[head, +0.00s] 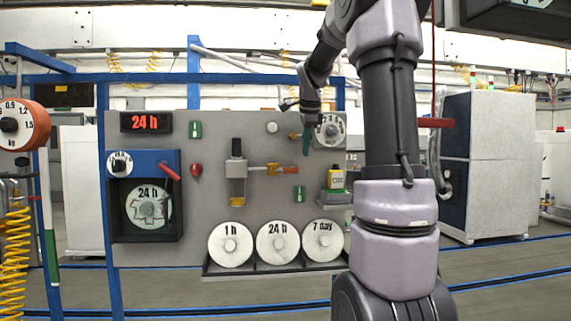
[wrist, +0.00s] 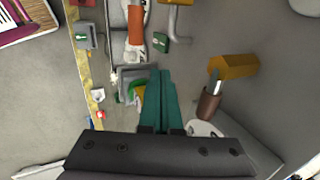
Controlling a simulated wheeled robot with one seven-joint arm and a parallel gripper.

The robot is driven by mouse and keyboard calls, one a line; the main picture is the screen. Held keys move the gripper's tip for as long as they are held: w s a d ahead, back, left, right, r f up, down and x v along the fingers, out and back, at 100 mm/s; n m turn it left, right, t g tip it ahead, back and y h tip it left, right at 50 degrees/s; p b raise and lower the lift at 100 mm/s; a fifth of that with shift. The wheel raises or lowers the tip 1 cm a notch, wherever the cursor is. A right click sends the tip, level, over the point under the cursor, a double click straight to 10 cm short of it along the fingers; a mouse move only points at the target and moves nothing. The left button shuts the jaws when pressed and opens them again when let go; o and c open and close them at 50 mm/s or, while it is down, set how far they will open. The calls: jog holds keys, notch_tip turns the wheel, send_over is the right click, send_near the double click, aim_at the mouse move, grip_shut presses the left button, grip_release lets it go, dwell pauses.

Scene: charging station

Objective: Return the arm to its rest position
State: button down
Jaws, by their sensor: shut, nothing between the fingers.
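My arm reaches up at the right of the head view and bends over to the panel. My gripper (head: 306,150) hangs fingers down in front of the panel's upper right, left of a small round dial (head: 329,130). In the wrist view my gripper's green fingers (wrist: 161,78) lie together with nothing between them. Whether the fingers touch anything behind them cannot be told.
The grey panel (head: 215,215) carries three white discs, 1 h (head: 231,244), 24 h (head: 278,242) and 7 day (head: 322,240), on a low shelf. A blue-framed box (head: 148,205) is at left. A large cabinet (head: 500,160) stands right.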

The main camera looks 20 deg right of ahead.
jog(key=s+a+f+n+y, duration=0.1)
jog(key=s+a+f+n, duration=0.1)
jog(key=s+a+n, duration=0.3)
jog(key=s+a+f+n+t+y, duration=0.1)
jog(key=s+a+f+n, duration=0.2)
jog(key=s, duration=0.9)
jog(key=s+a+f+n+t+y, duration=0.1)
jog(key=s+a+f+n, duration=0.1)
jog(key=s+a+n, duration=0.7)
jog(key=shift+a+f, duration=0.3)
jog(key=shift+f, duration=0.1)
